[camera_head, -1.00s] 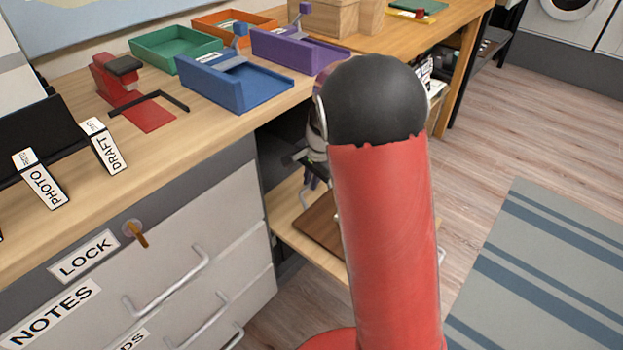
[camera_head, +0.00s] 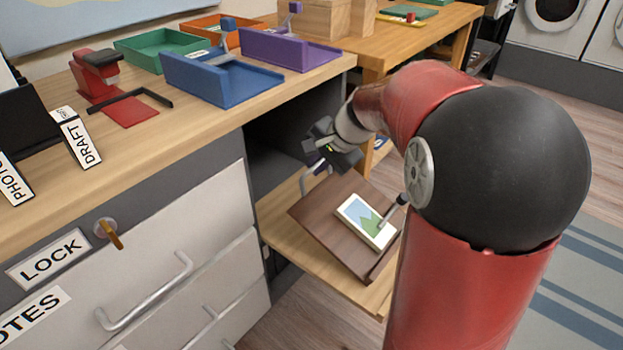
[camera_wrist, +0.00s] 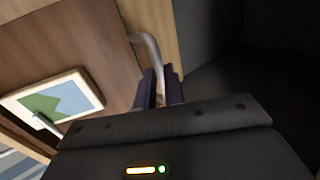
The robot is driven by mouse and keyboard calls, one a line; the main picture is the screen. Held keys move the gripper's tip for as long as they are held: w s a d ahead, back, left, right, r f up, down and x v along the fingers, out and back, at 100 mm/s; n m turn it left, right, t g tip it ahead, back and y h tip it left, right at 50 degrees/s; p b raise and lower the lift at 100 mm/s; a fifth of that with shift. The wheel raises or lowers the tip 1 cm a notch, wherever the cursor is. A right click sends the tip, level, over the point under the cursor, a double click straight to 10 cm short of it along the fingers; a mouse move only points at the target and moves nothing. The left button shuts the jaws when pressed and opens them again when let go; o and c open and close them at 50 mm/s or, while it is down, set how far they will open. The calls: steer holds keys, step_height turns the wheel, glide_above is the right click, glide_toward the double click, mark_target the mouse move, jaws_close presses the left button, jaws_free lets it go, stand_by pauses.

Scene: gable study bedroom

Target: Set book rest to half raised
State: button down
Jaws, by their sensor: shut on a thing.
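The book rest is a dark brown board (camera_head: 318,212), tilted above a pale wooden shelf (camera_head: 290,252) at the desk's open bay. It carries a picture card (camera_head: 365,222) with a pale frame. A grey loop handle (camera_head: 304,184) stands at the board's far left edge. My gripper (camera_head: 318,168) is shut on this handle. In the wrist view, the dark fingers of my gripper (camera_wrist: 160,88) close around the handle (camera_wrist: 146,45), beside the brown board (camera_wrist: 85,35) and the card (camera_wrist: 55,102). My arm hides the board's right surroundings in the head view.
A blue tray (camera_head: 220,82), a purple tray (camera_head: 290,50) and a red stapler-like device (camera_head: 97,75) stand on the desktop above. Grey drawers (camera_head: 160,270) with bar handles and a key lock (camera_head: 108,232) lie left. The bay behind my gripper is dark.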

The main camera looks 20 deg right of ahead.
steer(key=shift+t+y, duration=0.6)
steer(key=shift+t, duration=0.2)
steer(key=shift+b+v, duration=1.45)
steer(key=shift+v, duration=0.8)
steer(key=shift+r, duration=0.1)
steer(key=c, duration=1.5)
jaws_free()
steer(key=p+v, duration=0.1)
steer(key=v, duration=0.6)
steer(key=shift+s+d+r+p, duration=0.1)
steer(key=shift+s+r+p, duration=0.1)
steer(key=shift+r+p, duration=0.1)
